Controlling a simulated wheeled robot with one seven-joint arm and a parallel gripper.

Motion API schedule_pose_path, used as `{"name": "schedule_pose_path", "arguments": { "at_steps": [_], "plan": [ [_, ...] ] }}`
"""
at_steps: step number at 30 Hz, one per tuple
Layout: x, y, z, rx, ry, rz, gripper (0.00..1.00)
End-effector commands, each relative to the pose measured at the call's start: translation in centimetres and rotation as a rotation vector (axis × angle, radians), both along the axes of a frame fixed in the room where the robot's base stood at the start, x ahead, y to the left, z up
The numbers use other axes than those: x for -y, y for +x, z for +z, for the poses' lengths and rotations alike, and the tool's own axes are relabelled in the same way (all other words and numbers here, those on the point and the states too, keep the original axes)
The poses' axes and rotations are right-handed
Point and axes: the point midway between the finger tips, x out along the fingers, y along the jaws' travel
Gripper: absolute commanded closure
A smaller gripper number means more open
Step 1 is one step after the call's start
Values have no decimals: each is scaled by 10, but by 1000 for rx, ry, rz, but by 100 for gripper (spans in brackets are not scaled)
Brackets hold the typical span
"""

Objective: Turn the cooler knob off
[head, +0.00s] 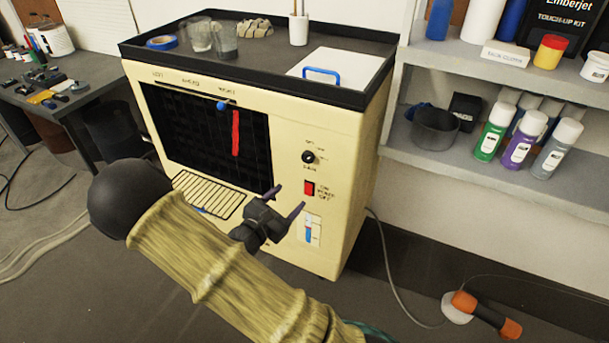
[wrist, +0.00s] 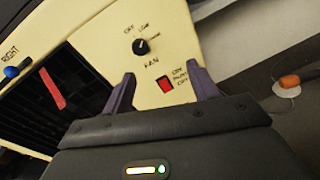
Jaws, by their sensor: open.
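The cooler (head: 340,150) is a cream box with a dark grille on its front. Its round black knob (head: 308,157), marked FAN, sits at the upper right of the front. The knob also shows in the wrist view (wrist: 140,46), with OFF, LOW and another marking around it; its exact setting is hard to tell. A red power switch (head: 309,188) sits below the knob. My gripper (head: 288,202) is open and empty, in front of the panel and below the knob. In the wrist view, its fingers (wrist: 163,90) stand either side of the red switch, with the knob beyond them.
A blue slider (head: 308,231) is low on the panel. A red strip (head: 236,132) hangs on the grille beside a blue-tipped lever (head: 222,105). A tray (head: 262,78) with cups tops the cooler. A shelf with spray cans (head: 492,130) stands at right; a cord lies on the floor.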

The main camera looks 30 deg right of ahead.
Motion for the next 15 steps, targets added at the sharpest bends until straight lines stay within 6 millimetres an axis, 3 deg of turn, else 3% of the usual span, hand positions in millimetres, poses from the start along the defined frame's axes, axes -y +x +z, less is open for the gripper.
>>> {"name": "schedule_pose_path", "arguments": {
  "at_steps": [1, 4, 15],
  "plan": [
    [-9, 9, -11, -5, -43, 59, 41],
    [-19, 20, -13, -7, -84, 125, 41],
    [-20, 23, -11, -7, -89, 136, 41]
  ]
}}
